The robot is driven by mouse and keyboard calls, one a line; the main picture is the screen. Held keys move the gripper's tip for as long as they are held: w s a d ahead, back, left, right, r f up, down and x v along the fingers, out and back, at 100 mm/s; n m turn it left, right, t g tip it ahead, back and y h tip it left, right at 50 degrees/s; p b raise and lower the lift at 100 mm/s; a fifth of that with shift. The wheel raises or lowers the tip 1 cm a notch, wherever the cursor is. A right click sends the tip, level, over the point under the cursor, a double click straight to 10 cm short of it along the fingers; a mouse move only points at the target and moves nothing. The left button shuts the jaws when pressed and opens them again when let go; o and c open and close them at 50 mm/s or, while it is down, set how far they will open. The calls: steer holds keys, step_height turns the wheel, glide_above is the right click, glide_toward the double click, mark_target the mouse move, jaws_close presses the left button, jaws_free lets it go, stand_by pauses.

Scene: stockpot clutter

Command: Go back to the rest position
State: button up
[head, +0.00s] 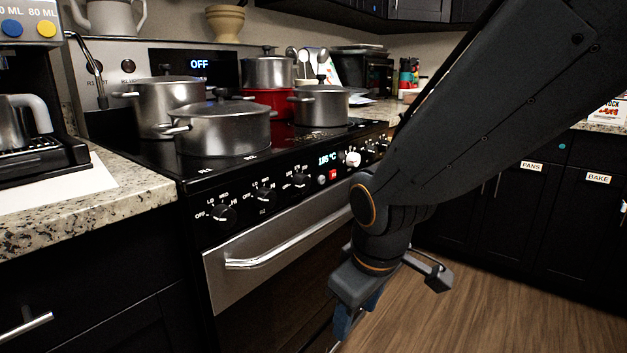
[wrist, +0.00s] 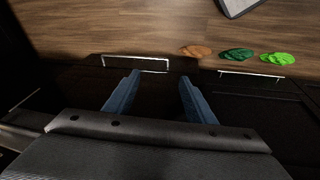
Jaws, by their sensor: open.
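My gripper (head: 350,318) hangs low in front of the stove's oven door, to the right of the oven handle (head: 290,247) in the head view. My arm comes down from the upper right. In the wrist view, the two blue fingers of my gripper (wrist: 159,78) are apart with nothing between them. The wooden floor (wrist: 110,25) and dark cabinet fronts lie beyond the fingers.
Several metal pots, including a large one (head: 222,127), and a red pot (head: 268,103) stand on the stovetop. Brown (wrist: 196,51), dark green (wrist: 237,55) and bright green (wrist: 278,58) flat items show in the wrist view. Open floor (head: 470,300) lies right of my gripper.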

steer(key=s+a+r+m+g, duration=0.1)
steer(key=s+m+g, duration=0.25)
steer(key=s, duration=0.65)
steer(key=d+r+m+p, duration=0.5)
steer(key=d+r+p, duration=0.8)
steer(key=p, duration=1)
step_height(320, 180, up, 3)
steer(key=shift+r+h, duration=0.1)
steer(key=shift+h, duration=0.3)
